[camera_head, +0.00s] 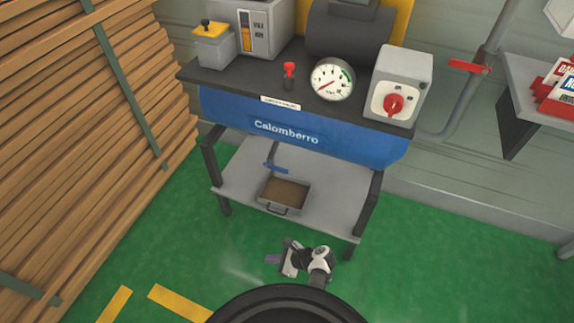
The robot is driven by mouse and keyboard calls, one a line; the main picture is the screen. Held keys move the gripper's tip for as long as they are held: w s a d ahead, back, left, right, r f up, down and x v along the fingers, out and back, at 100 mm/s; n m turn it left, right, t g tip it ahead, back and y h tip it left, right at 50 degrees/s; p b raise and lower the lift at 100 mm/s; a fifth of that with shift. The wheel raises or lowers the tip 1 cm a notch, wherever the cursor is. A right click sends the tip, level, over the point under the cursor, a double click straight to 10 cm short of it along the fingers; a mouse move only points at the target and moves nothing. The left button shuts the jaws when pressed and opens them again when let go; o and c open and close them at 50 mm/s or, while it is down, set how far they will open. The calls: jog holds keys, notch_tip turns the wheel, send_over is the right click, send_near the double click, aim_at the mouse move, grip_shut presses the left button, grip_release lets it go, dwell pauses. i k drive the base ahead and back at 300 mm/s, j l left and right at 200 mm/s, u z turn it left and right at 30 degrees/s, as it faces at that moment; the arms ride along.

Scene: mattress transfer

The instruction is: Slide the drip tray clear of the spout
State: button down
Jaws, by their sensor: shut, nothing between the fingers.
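The drip tray (305,202) is a shallow grey rectangular pan with a brown bottom and a dark handle on its near side. It sits on the grey lower shelf (237,183) under the blue tank. The spout (275,152) comes down from the tank, with a blue lever (276,168) on it, at the tray's far edge; whether its end is over the tray I cannot tell. My gripper (272,259) is in front of the shelf, toward the camera, below the tray in the picture. It is shut and empty, apart from the tray.
The blue tank (330,150) overhangs the shelf, with dark legs (368,205) at the sides. Stacked planks (80,130) fill the left. The green floor (420,250) is clear at right. A grey table (520,90) stands at far right.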

aim_at(286, 193)
jog(key=i+l, duration=0.25)
jog(key=i, duration=0.15)
jog(key=i+l, duration=0.25)
jog(key=i, duration=0.2)
jog(key=i+l, duration=0.25)
jog(key=i, duration=0.15)
